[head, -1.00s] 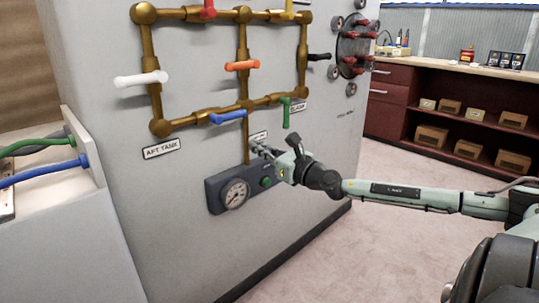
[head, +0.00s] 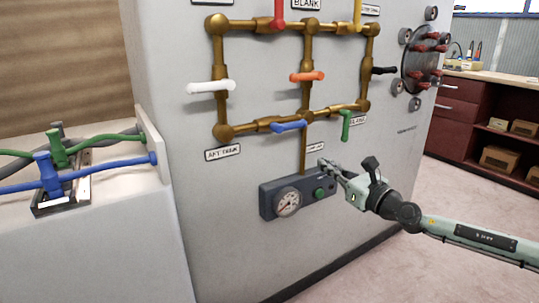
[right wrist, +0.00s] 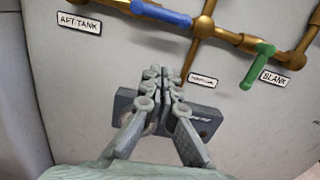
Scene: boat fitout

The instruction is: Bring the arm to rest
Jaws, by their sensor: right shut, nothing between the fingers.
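My right gripper (head: 323,165) is shut and empty. It is in front of the grey panel wall, just above the gauge box (head: 268,207) with its round dial (head: 288,202) and green button (head: 319,193). In the right wrist view its closed fingers (right wrist: 160,74) overlap the gauge box (right wrist: 205,120) and hide part of it. I cannot tell whether the fingertips touch anything. My right arm reaches in from the lower right. My left gripper is out of view.
Brass pipes (head: 303,150) with blue (head: 289,126), green (head: 346,126), orange (head: 307,76) and white (head: 211,87) handles are above the gripper. A red-pinned round fitting (head: 426,60) is at right. Hoses (head: 100,174) lie at left. Carpet (head: 400,275) is clear at lower right.

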